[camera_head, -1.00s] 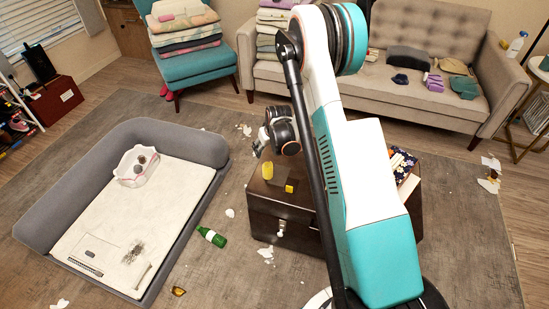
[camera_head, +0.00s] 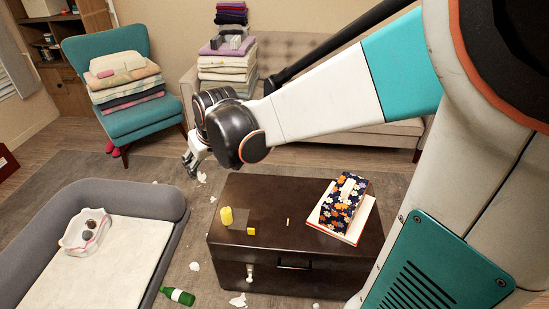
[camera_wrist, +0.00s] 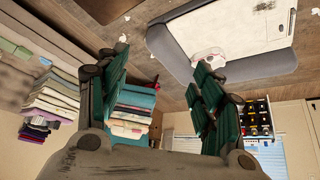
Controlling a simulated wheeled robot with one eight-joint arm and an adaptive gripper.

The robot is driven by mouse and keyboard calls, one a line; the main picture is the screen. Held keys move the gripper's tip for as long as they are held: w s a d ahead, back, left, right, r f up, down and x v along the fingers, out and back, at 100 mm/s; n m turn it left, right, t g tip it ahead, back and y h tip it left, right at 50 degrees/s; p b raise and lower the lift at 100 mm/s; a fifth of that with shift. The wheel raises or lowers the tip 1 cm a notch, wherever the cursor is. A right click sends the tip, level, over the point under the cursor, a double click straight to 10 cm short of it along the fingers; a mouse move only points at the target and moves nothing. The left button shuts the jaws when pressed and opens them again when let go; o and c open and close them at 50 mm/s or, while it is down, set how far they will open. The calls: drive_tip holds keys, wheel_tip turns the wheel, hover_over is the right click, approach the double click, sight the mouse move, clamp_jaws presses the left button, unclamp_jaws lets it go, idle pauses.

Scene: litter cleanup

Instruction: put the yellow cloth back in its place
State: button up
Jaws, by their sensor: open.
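I cannot clearly make out a yellow cloth in these frames. The nearest in colour are pale cream and peach folded cloths (camera_head: 128,71) in a pile on the teal armchair (camera_head: 150,113), with a pink item on top. My gripper (camera_head: 193,162) is beyond the dark chest's left back corner, above the floor in the picture. In the wrist view my gripper (camera_wrist: 158,78) is open, and nothing shows held between its dark green fingers. The armchair's pile (camera_wrist: 130,118) shows upside down between and beyond them, apart from the fingers.
A grey pet bed (camera_head: 125,190) is at left. A green bottle (camera_head: 178,296) and white scraps lie on the floor. Folded textiles (camera_head: 227,72) are piled on the sofa.

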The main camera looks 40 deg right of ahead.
drive_tip(key=s+a+r, duration=0.1)
drive_tip(key=s+a, duration=0.1)
drive_tip(key=s, duration=0.8)
drive_tip(key=s+a+r+t, duration=0.1)
drive_tip(key=s+a+r, duration=0.1)
drive_tip(key=s, duration=0.8)
drive_tip(key=shift+a+r, duration=0.25)
drive_tip(key=shift+r, duration=0.05)
